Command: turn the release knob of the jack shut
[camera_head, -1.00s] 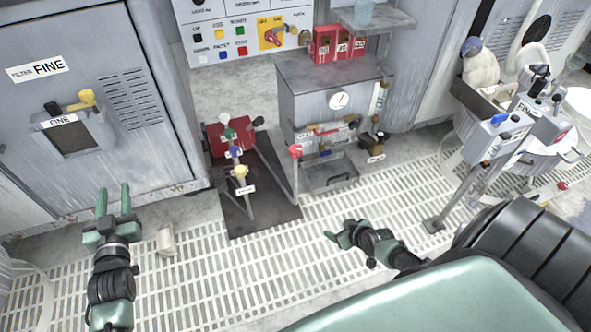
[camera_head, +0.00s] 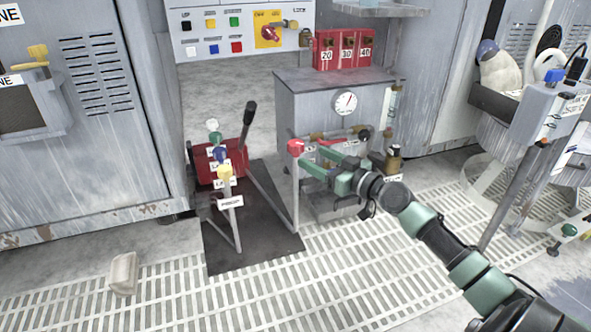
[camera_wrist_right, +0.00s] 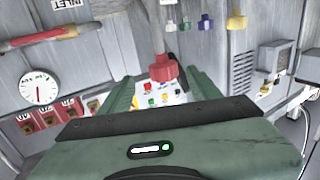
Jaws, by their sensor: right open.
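A red knob (camera_head: 296,147) tops a thin post at the right edge of the dark mat. My right gripper (camera_head: 306,158) is open, its fingertips close to this knob. In the right wrist view the red knob (camera_wrist_right: 163,69) shows between the two open fingers (camera_wrist_right: 162,88), near their tips; I cannot tell whether they touch it. A red jack-like body (camera_head: 205,171) with a black-gripped lever (camera_head: 249,114) sits at the back of the mat. Green, white, blue and yellow knobs (camera_head: 225,174) stand in front of it. Which knob is the release is not readable. My left gripper is out of view.
A grey cabinet (camera_head: 300,105) with a round gauge (camera_head: 345,103) and pipes stands right behind my right gripper. Red numbered blocks (camera_head: 342,52) rest on top. A beige block (camera_head: 123,273) lies on the floor grating, which is otherwise clear in front.

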